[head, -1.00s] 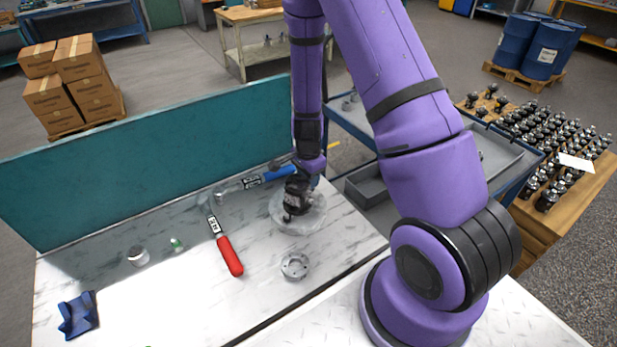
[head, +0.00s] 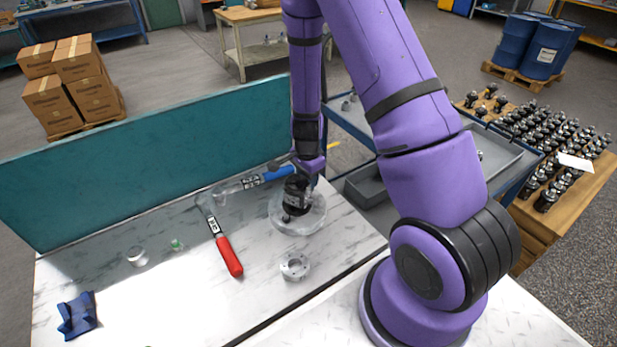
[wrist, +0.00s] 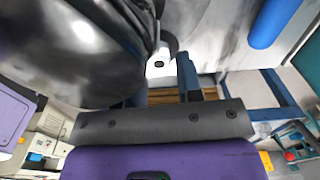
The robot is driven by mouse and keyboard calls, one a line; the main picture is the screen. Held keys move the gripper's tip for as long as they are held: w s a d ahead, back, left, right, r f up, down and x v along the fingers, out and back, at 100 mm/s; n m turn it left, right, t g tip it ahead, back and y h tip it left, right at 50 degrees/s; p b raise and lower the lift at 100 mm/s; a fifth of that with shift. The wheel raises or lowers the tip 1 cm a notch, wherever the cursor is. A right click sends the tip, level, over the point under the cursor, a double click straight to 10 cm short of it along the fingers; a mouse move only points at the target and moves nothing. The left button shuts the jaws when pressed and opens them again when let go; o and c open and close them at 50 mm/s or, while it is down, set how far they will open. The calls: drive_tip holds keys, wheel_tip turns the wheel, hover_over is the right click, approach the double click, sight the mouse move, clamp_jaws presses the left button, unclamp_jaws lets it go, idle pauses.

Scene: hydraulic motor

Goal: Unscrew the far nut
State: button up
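My gripper (head: 294,212) points down over a round, pale, see-through dish-like part (head: 314,222) on the marble-topped bench. In the head view my wrist hides most of what lies under it, and no nut can be made out there. In the wrist view a large, dark, shiny rounded body (wrist: 65,50) fills the upper left, close to my gripper. A blue finger (wrist: 188,76) of mine stands beside it, above the grey gripper bar. The gap between my fingers and anything in it is not clear. I cannot pick out the far nut.
A flat metal ring part (head: 295,266) lies in front of the dish. A red-handled tool (head: 229,256) lies to the left, a blue-handled tool (head: 278,175) behind. A silver cylinder (head: 136,257), small green piece (head: 177,245) and blue block (head: 77,315) lie farther left. A teal panel (head: 150,175) backs the bench.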

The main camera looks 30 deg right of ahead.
drive_tip(key=shift+s+a, duration=0.1)
drive_tip(key=shift+a, duration=0.65)
drive_tip(key=shift+a+r, duration=0.1)
drive_tip(key=shift+r, duration=1.6)
drive_tip(key=o, duration=0.4)
drive_tip(key=shift+f, duration=0.1)
drive_tip(key=shift+s, duration=0.1)
drive_tip(key=shift+o, duration=0.2)
drive_tip(key=shift+r, duration=0.35)
drive_tip(key=shift+d+r, duration=0.2)
drive_tip(key=shift+r, duration=2.55)
